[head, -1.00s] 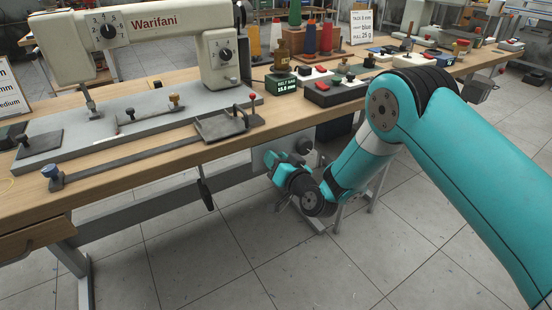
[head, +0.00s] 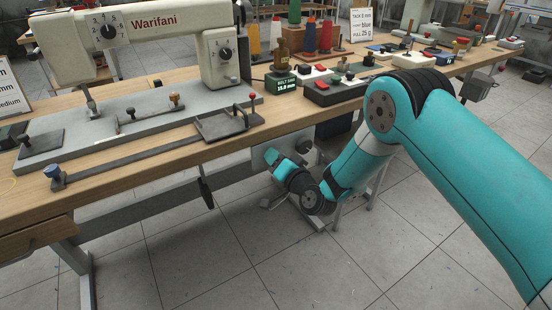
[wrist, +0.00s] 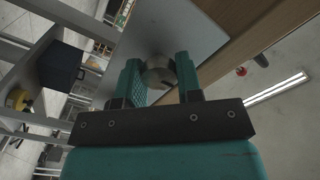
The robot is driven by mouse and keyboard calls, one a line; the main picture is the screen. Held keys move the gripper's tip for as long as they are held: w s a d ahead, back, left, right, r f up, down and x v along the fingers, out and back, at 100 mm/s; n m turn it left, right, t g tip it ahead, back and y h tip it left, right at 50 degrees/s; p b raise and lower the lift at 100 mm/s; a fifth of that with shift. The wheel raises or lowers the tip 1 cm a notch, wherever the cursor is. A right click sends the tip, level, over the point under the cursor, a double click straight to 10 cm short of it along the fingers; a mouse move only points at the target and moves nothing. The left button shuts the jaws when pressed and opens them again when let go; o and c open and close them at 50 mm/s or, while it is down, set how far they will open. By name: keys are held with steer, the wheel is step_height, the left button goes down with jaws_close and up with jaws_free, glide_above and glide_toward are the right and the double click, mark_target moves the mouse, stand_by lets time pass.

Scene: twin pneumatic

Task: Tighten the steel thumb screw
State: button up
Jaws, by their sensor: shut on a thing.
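My gripper (wrist: 158,78) is shut on the round steel thumb screw (wrist: 158,73), with one finger on each side of its head. The thumb screw stands out from a flat grey plate (wrist: 192,36), and its shank is hidden. In the head view my gripper (head: 271,156) is below the table's front edge, in front of the grey plate (head: 259,163). The thumb screw cannot be made out there behind my gripper.
The wooden table (head: 120,184) edge is just above my gripper. A sewing machine (head: 150,28) and a button box (head: 335,88) stand on top. A dark lever (head: 205,193) hangs to the left.

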steer(key=o, duration=0.9)
steer(key=shift+o, duration=0.2)
steer(key=b+v, duration=1.7)
steer(key=b, duration=0.6)
steer(key=shift+s, duration=0.2)
steer(key=shift+d, duration=0.15)
